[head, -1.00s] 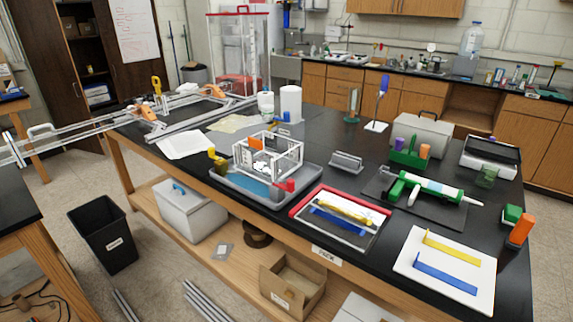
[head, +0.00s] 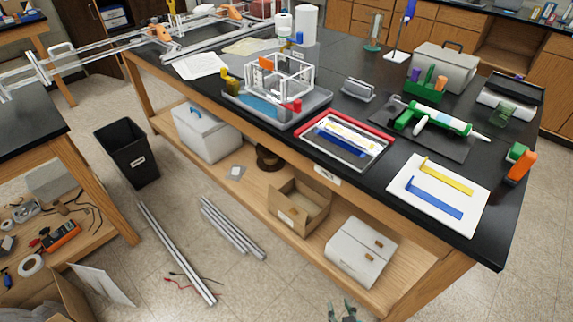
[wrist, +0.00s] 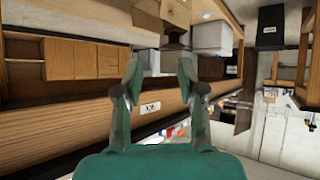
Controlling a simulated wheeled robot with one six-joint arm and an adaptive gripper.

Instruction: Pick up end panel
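I cannot tell for sure which item is the end panel. A small white-edged frame (head: 281,80) stands on a grey tray (head: 240,104) on the black bench. A red-rimmed tray (head: 318,150) holds blue and yellow pieces in front of it. A white board (head: 465,222) with a yellow and a blue L-shaped piece lies to the right. A small grey holder (head: 357,90) stands behind the red-rimmed tray. My gripper (head: 343,310) shows at the bottom edge of the head view, apart from the bench items. In the wrist view my gripper (wrist: 160,68) is open and empty.
A green-and-white dispenser (head: 435,120) lies on a dark mat. Boxes, including a cardboard box (head: 300,207), sit on the lower shelf. A black bin (head: 127,155) and metal bars (head: 230,228) are on the floor. Open floor lies before the bench.

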